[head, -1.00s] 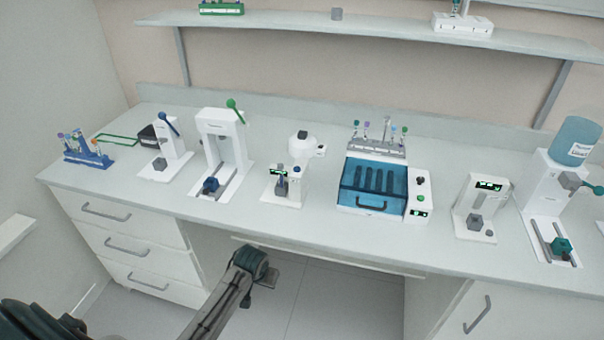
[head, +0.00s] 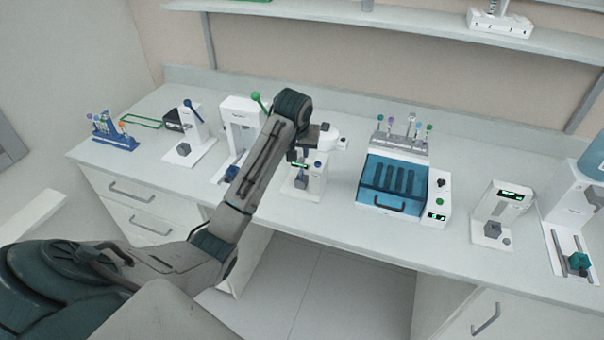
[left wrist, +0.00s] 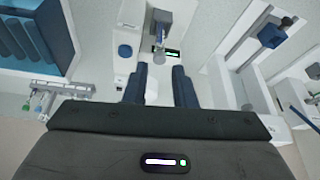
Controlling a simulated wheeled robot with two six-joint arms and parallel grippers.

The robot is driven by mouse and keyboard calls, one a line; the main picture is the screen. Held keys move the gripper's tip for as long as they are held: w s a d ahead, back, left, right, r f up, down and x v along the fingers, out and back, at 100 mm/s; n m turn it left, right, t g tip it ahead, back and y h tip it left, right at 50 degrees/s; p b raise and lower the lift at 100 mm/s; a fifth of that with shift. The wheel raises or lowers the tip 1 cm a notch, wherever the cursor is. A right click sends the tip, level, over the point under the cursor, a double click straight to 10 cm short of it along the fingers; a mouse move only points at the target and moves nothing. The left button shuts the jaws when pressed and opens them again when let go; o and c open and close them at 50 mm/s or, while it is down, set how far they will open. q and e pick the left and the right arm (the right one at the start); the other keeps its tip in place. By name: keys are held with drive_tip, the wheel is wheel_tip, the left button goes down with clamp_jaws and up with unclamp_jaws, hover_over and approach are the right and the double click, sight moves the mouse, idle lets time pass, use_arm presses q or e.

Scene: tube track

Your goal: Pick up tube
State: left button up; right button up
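A small tube (head: 301,172) stands in the grey block (head: 301,183) of a small white device (head: 318,180) at the middle of the bench. In the left wrist view the tube (left wrist: 159,34) shows at the grey block (left wrist: 160,18), beyond the fingertips. My left gripper (head: 303,155) is above this device, and its arm hides part of it. In the left wrist view my left gripper (left wrist: 159,76) is open, with empty space between its two dark fingers. Other tubes stand in a blue rack (head: 118,140) at the left and a grey rack (head: 400,146) at the back. My right gripper is not in view.
A white press with a green-knobbed lever (head: 238,108) stands just left of the device. A blue-lidded box (head: 394,185) stands to its right. Another white device (head: 498,212) is farther right. A shelf (head: 400,22) runs above the bench.

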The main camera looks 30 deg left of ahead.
sight(301, 160)
use_arm(q)
drive_tip(key=w+f, duration=0.1)
drive_tip(key=w+a+f+p, duration=0.1)
drive_tip(key=f+p, duration=0.1)
drive_tip(key=shift+w+a+f, duration=0.2)
drive_tip(key=shift+w+a, duration=0.05)
drive_tip(key=shift+w, duration=0.15)
drive_tip(key=p+x, duration=0.3)
drive_tip(key=x, duration=0.1)
drive_tip(key=shift+s+d+f, duration=0.1)
drive_tip(key=shift+f, duration=0.2)
drive_tip(key=shift+w+f, duration=0.2)
drive_tip(key=shift+f, duration=0.2)
drive_tip(key=c, duration=0.4)
